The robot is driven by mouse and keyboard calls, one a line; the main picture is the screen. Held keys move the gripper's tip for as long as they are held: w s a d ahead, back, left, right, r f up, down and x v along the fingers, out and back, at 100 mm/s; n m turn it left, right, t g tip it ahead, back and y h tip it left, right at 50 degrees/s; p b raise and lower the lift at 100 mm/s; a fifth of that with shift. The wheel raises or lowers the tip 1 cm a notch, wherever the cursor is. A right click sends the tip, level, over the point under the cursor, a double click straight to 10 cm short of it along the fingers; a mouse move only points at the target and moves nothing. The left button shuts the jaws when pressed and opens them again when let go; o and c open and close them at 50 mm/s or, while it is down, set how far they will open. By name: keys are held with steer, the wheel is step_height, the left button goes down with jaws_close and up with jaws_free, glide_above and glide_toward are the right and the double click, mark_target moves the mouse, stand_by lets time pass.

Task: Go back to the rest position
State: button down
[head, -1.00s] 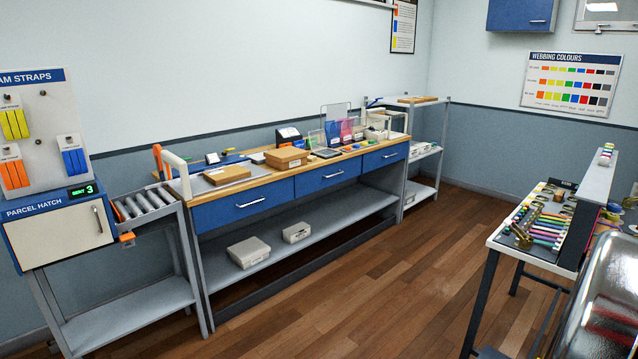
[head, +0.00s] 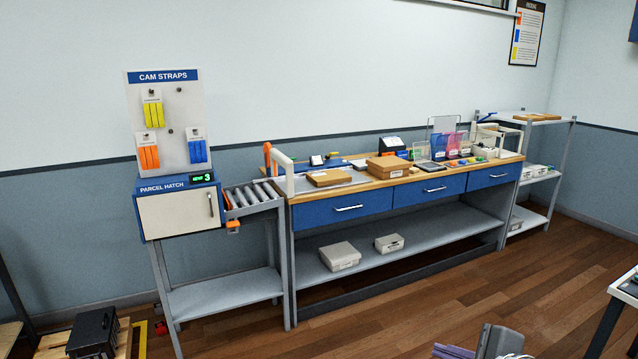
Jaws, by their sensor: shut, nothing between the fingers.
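What looks like my gripper (head: 455,351) shows at the bottom edge of the head view, right of centre. Its slim purplish-grey fingers lie close together and shut, with nothing seen between them. A grey metal part (head: 500,341) of mine is beside them, and the rest is cut off by the frame. The gripper appears over open floor in front of the long bench and touches nothing that I can see.
The long bench with blue drawers (head: 430,192) stands along the wall. Left of it are the parcel hatch (head: 172,214), roller conveyor (head: 252,196) and strap board (head: 172,100). A black case (head: 93,333) sits at lower left. The wooden floor (head: 400,315) before the bench is clear.

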steer(key=s+a+n+g+y, duration=0.1)
steer(key=s+a+n+g, duration=0.15)
steer(key=a+n, duration=0.3)
steer(key=s+a+n+g, duration=0.2)
steer(key=s+a+n, duration=0.2)
steer(key=a+n, duration=0.15)
steer(key=s+d+r+n+h, duration=0.1)
steer(key=s+r+n+h, duration=0.2)
steer(key=s+n, duration=0.3)
steer(key=shift+s+d+n+h, duration=0.2)
steer(key=shift+s+n+h, duration=0.25)
steer(key=shift+n, duration=1.85)
steer(key=shift+g, duration=0.25)
